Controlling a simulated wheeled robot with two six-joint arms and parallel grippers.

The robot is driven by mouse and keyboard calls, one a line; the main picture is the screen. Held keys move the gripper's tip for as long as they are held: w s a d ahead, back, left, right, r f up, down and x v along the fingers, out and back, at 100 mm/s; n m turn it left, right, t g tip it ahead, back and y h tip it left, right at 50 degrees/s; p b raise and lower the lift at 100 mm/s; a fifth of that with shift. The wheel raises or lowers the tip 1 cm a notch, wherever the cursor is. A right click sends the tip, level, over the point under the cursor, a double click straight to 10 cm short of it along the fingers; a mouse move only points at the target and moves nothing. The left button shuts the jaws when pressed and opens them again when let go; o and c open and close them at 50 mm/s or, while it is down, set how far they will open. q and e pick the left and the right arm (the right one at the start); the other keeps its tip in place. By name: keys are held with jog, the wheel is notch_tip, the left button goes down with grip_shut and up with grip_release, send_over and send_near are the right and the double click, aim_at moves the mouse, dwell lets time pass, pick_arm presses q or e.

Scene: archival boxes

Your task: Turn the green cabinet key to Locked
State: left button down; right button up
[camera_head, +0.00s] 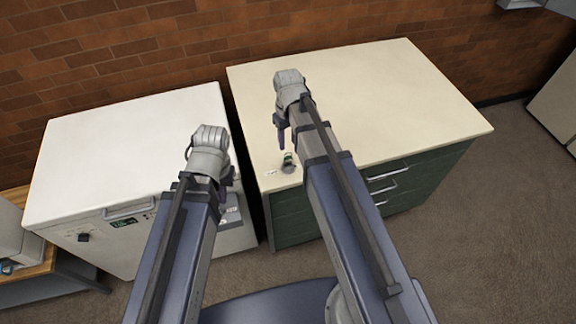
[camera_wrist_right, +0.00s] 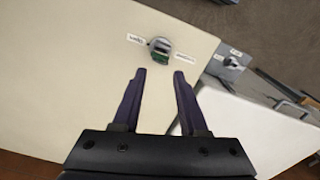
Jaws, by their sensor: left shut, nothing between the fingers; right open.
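The key (camera_head: 289,164) has a green part and sits in a round grey lock on the cream cabinet top, near its front left corner. In the right wrist view the green key (camera_wrist_right: 160,56) lies just beyond my fingertips, between two small white labels (camera_wrist_right: 136,39), whose text is too small to read surely. My right gripper (camera_head: 282,146) is open and empty above the top, close to the key and apart from it; its two fingers (camera_wrist_right: 159,74) show spread. My left gripper (camera_head: 227,180) is shut and empty near the white cabinet's front right edge, partly hidden by its arm.
The cream-topped cabinet (camera_head: 400,95) has green drawers with metal handles. A white cabinet (camera_head: 100,145) stands to its left across a narrow gap. A grey plate with a knob (camera_wrist_right: 230,64) and labels is on the white unit's front. A brick wall (camera_head: 140,50) runs behind.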

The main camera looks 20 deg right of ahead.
aim_at(288, 166)
jog(key=n, duration=1.4)
jog(key=shift+n, duration=0.4)
notch_tip(288, 166, down, 8)
jog(key=b, duration=0.7)
jog(key=shift+r+b, duration=0.1)
jog(key=shift+b, duration=0.3)
jog(key=shift+c, duration=0.4)
grip_shut()
